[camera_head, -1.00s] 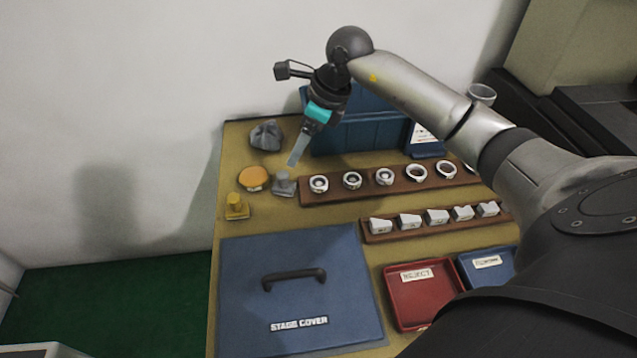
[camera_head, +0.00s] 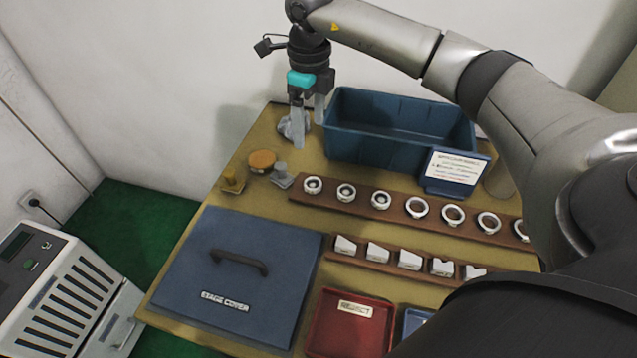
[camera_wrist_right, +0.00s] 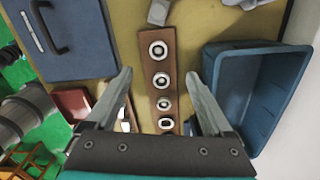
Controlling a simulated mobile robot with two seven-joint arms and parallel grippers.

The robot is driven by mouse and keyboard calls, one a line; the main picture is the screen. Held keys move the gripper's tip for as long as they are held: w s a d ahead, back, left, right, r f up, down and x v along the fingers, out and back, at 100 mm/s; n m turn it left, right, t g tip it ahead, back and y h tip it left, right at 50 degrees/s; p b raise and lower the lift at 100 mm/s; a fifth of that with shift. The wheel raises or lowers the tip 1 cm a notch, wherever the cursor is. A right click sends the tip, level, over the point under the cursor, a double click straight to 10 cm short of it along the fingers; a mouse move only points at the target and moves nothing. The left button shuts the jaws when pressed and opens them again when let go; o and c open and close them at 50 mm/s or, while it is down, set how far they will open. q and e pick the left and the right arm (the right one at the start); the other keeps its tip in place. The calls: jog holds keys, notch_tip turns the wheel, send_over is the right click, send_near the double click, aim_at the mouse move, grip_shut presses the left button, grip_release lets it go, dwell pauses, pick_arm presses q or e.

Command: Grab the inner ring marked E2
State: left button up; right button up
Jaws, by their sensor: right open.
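A brown rack (camera_head: 330,195) holds a row of rings. The three at its left end are small thick rings with dark centres: a first ring (camera_head: 313,185), a second ring (camera_head: 346,192) and a third ring (camera_head: 380,199). No E2 mark can be read on any of them. My right gripper (camera_head: 308,118) points down, open and empty, above the table's back left, left of the blue bin. In the right wrist view, its fingers (camera_wrist_right: 160,80) stand apart on either side of the rack (camera_wrist_right: 153,66), well above the rings. My left gripper is not in view.
A blue bin (camera_head: 345,140) and a sign (camera_head: 452,172) stand behind the rack. White blocks sit on a front rack (camera_head: 330,254). A stage cover (camera_head: 200,270) lies front left, beside a red reject tray (camera_head: 320,335). An orange knob (camera_head: 262,159) and grey block (camera_head: 281,177) stand left.

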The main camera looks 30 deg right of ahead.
jog(key=b, duration=0.2)
send_over(313, 184)
notch_tip(313, 184, down, 6)
jog(key=f, duration=0.2)
jog(key=shift+w+a+f, duration=0.1)
jog(key=shift+w+f, duration=0.2)
jog(key=shift+w, duration=0.05)
jog(key=shift+f+b, duration=0.4)
jog(key=shift+f, duration=0.45)
jog(key=f, duration=0.1)
jog(key=f+b, duration=0.1)
jog(key=f, duration=0.1)
jog(key=shift+s+f, duration=0.25)
jog(key=shift+s, duration=0.15)
pick_arm(q)
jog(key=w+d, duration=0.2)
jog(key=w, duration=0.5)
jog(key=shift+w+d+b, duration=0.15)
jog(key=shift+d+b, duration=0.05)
jog(key=shift+b, duration=0.1)
pick_arm(e)
jog(key=shift+f, duration=0.65)
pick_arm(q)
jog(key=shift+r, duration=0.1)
pick_arm(e)
jog(key=shift+c, duration=0.2)
grip_shut()
